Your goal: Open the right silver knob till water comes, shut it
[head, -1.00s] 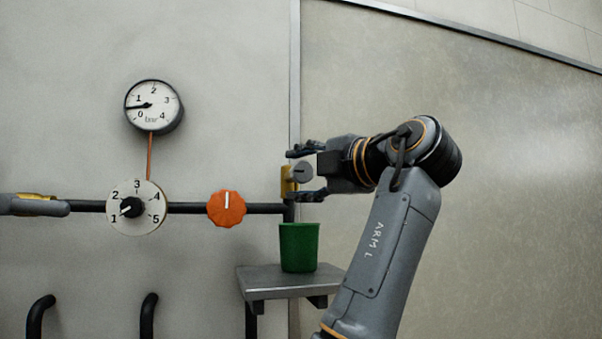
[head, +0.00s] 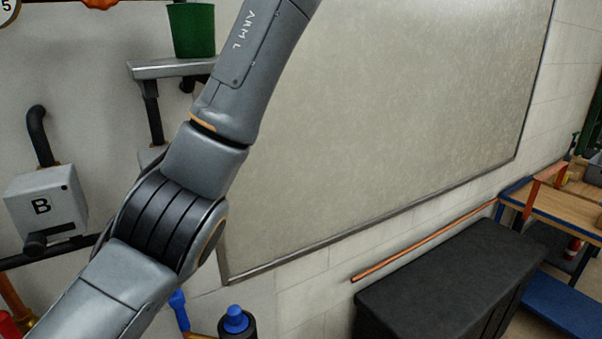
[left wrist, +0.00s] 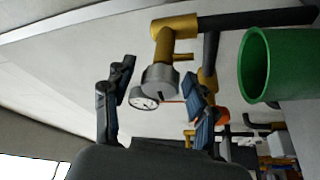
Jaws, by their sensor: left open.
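The silver knob (left wrist: 160,79) shows in the left wrist view on a brass valve (left wrist: 175,45) at the end of a dark pipe. My left gripper (left wrist: 158,76) is open, with one finger on each side of the knob. I cannot tell whether either finger touches it. A green cup (left wrist: 268,62) is to the right of the valve; no water stream shows. In the head view the cup (head: 193,32) stands on a small grey shelf (head: 150,68). The head view cuts off the knob and my left gripper. My right gripper is not in view.
A large pale panel (head: 390,120) covers the wall. A black chest (head: 450,285), a copper pipe (head: 425,240) and a workbench (head: 560,205) are at lower right.

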